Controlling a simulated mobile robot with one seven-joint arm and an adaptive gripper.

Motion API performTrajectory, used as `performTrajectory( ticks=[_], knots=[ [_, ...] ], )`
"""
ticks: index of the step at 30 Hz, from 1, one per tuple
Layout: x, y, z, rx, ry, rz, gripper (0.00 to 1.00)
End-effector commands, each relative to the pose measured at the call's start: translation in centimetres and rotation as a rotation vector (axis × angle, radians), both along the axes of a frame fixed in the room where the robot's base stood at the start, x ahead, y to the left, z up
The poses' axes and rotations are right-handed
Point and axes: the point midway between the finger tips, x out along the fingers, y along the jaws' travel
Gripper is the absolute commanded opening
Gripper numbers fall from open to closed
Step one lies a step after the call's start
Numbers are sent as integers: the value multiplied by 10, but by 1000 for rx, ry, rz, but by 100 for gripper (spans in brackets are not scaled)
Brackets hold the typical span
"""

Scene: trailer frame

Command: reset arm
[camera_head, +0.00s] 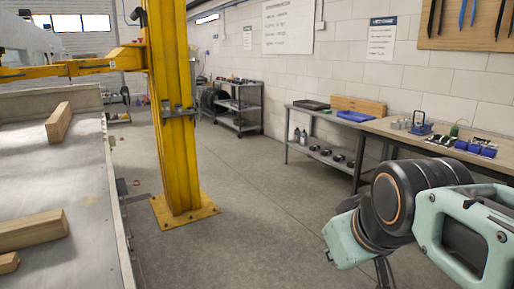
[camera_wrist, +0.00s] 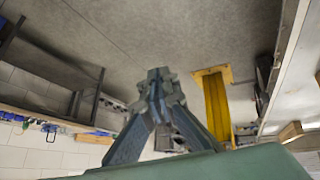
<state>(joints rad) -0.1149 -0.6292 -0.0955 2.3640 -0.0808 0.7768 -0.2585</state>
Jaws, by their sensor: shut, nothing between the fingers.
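My arm shows at the lower right of the head view, pale green with dark joints, folded in front of the workbench. In the wrist view my gripper (camera_wrist: 158,90) is shut, its fingertips together with nothing between them. It is held up in free air over the grey floor (camera_wrist: 190,30), apart from any object. In the head view only a dark bit at the bottom edge near the arm may belong to the gripper.
A yellow post (camera_head: 177,120) stands on a floor plate left of centre. A metal trailer bed (camera_head: 90,185) with wooden blocks (camera_head: 58,122) is at left. A workbench (camera_head: 400,130) with tools runs along the right wall, a shelf cart (camera_head: 240,105) behind. The middle floor is clear.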

Motion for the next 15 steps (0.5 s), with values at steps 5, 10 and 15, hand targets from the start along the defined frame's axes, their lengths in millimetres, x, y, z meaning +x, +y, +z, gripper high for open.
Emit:
performTrajectory(
  ticks=[5,10,15],
  knots=[
    [-77,6,-40,165,148,-298,0],
    [-70,7,10,159,141,-275,0],
    [-70,7,53,159,139,-273,0]
  ],
)
